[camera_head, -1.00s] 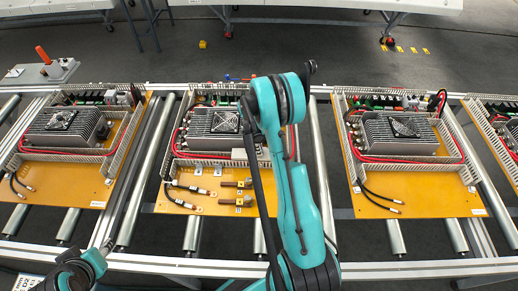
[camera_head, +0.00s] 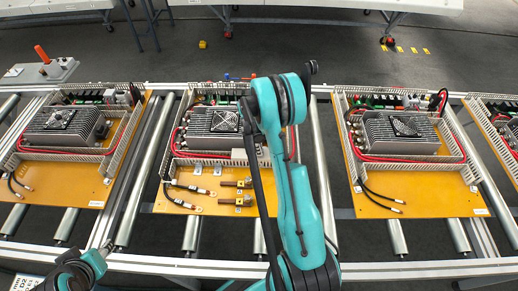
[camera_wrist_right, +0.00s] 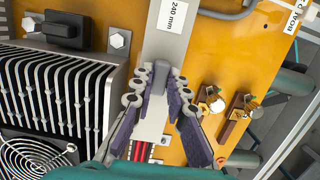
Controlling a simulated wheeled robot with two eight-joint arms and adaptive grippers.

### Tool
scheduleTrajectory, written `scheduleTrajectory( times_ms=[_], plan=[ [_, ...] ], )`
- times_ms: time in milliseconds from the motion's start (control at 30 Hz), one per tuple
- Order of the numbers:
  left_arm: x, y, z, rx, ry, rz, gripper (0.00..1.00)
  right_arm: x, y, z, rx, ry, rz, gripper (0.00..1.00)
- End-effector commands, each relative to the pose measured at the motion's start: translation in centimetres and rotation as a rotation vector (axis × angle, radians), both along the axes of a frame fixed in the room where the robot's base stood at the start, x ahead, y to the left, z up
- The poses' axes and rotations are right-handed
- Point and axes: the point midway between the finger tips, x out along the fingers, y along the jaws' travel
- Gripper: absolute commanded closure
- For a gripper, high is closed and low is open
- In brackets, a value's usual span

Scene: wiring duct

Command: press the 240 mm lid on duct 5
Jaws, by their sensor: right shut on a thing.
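The lid (camera_wrist_right: 178,42) is a light grey strip with a white "240 mm" label in the right wrist view. My right gripper (camera_wrist_right: 171,84) is shut on it, one dark pad on each side of a narrow grey part. Red wires (camera_wrist_right: 143,152) and pale slotted edges show past the lid's near end, in line with it. Whether the lid is seated or just above the duct I cannot tell. No duct number is readable. In the head view my teal right arm hides the right gripper and part of the middle board (camera_head: 222,207). My left gripper is not in view.
A finned heatsink with a fan (camera_wrist_right: 40,110) stands left of the lid in the wrist view. Brass terminals (camera_wrist_right: 212,102) stand to its right. In the head view, black cables (camera_head: 185,198) lie on the middle board's front. Similar boards stand on both sides on the roller conveyor.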

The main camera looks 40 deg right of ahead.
Motion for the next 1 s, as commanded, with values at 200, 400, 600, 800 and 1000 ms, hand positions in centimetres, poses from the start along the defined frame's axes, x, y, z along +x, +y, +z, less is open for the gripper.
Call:
scheduleTrajectory(
  times_ms=[200, 400, 600, 800, 1000],
  plan=[
    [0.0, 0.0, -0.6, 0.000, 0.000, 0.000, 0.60, 0.0, 0.0, -0.7, 0.000, 0.000, 0.000, 1.00],
    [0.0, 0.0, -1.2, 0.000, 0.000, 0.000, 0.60, 0.0, 0.0, -1.3, 0.000, 0.000, 0.000, 1.00],
    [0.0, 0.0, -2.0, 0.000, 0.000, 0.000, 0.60, 0.0, 0.0, -2.1, 0.000, 0.000, 0.000, 1.00],
    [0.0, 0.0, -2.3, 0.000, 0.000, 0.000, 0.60, 0.0, 0.0, -2.4, 0.000, 0.000, 0.000, 1.00],
    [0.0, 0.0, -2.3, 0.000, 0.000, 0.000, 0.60, 0.0, 0.0, -2.4, 0.000, 0.000, 0.000, 1.00]
  ],
)
